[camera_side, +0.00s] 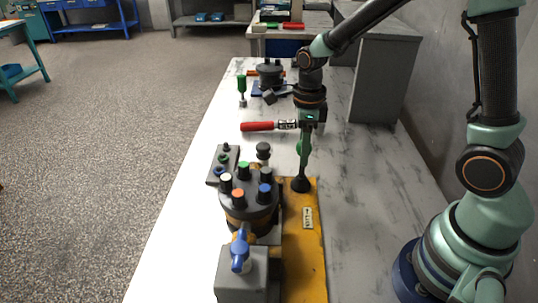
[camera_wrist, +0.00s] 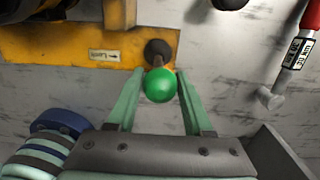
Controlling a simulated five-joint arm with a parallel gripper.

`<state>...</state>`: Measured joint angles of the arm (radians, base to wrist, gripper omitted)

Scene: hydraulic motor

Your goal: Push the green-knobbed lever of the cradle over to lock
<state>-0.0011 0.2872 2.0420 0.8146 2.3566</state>
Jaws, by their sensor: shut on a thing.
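The lever's green knob (camera_side: 302,147) stands above the yellow cradle plate (camera_side: 308,265), on a rod rising from a dark round boot (camera_side: 301,185) at the plate's far end. The rod looks near upright. A label with an arrow (camera_side: 308,218) is on the plate. In the wrist view the green knob (camera_wrist: 160,86) is between the two fingers of my gripper (camera_wrist: 158,77), with the dark boot (camera_wrist: 157,52) just beyond it. My gripper (camera_side: 306,142) is shut on the knob from above. The fingers partly hide the knob in the side view.
The dark motor (camera_side: 248,214) with several coloured caps stands left of the plate, with a blue-handled grey block (camera_side: 240,275) in front. A red-handled wrench (camera_side: 258,126) and green-handled tool (camera_side: 241,86) are farther back. A grey cabinet (camera_side: 385,75) stands right. Bench right of the plate is clear.

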